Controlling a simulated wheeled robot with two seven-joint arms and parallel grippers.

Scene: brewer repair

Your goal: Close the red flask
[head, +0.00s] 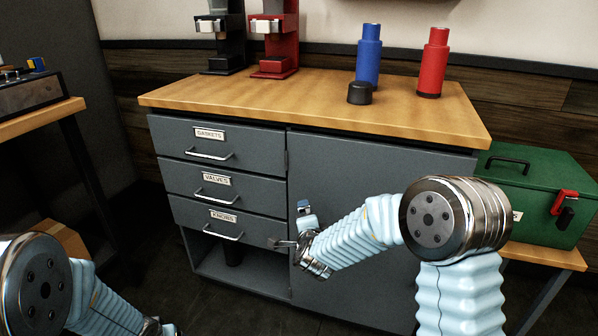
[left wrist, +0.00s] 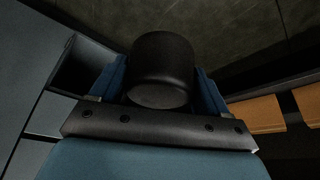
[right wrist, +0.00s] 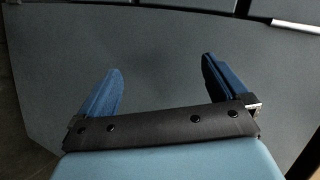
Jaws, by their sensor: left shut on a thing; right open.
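The red flask (head: 433,62) stands upright at the back right of the wooden worktop, with a narrower neck and no dark cap on top. My left gripper (left wrist: 160,78) is shut on a black cylindrical cap (left wrist: 162,55), held between its blue fingers in the left wrist view. In the head view the left hand is low at the bottom left, mostly cut off by the edge, and its cap is not visible there. My right gripper (head: 291,226) is open and empty in front of the cabinet door; its spread fingers also show in the right wrist view (right wrist: 161,66).
A blue flask (head: 368,55) stands left of the red one, with another black cap (head: 359,93) in front of it. Black (head: 222,35) and red (head: 275,38) brewers stand at the back left. The worktop (head: 270,95) front is clear. A green toolbox (head: 535,190) sits right.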

